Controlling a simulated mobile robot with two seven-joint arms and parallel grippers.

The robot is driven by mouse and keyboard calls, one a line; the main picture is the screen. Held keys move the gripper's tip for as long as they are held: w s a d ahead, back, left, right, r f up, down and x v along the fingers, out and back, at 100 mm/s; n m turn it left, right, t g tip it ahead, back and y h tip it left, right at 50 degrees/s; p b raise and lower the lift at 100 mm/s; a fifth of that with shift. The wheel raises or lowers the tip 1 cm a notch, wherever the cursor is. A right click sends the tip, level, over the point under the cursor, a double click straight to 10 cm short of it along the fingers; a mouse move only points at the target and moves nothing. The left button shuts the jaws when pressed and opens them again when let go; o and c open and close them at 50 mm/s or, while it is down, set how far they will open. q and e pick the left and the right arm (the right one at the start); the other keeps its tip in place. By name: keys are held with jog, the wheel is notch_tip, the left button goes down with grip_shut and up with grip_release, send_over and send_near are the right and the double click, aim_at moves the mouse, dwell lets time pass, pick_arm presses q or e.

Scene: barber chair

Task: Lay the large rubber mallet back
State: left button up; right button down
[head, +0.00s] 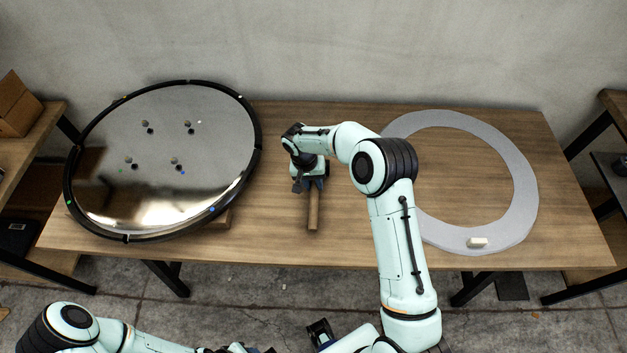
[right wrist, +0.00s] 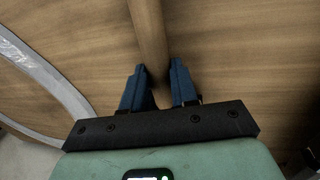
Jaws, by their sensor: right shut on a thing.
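The large rubber mallet shows mainly as its light wooden handle (head: 313,211), over the middle of the table and pointing toward the front edge. My right gripper (head: 313,184) is shut on this handle from above. The handle also shows between the two blue fingers in the right wrist view (right wrist: 148,38). The mallet head is mostly hidden by my right gripper and wrist in the head view. I cannot tell whether the mallet touches the table. My left arm is low at the bottom left; its gripper's jaws cannot be made out clearly.
The wooden table (head: 275,235) has a large round mirror-like disc (head: 165,150) with a black rim on the left. Bare wood is free around the handle.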

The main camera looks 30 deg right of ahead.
jog(key=shift+f, duration=0.1)
jog(key=c, duration=0.8)
grip_release()
jog(key=r, duration=0.4)
jog(key=w+a+r, duration=0.1)
jog(key=r, duration=0.3)
jog(key=a+r, duration=0.1)
jog(key=r, duration=0.4)
jog(key=shift+w+a+p, duration=0.1)
jog(key=shift+w+p, duration=0.05)
jog(key=shift+p, duration=0.15)
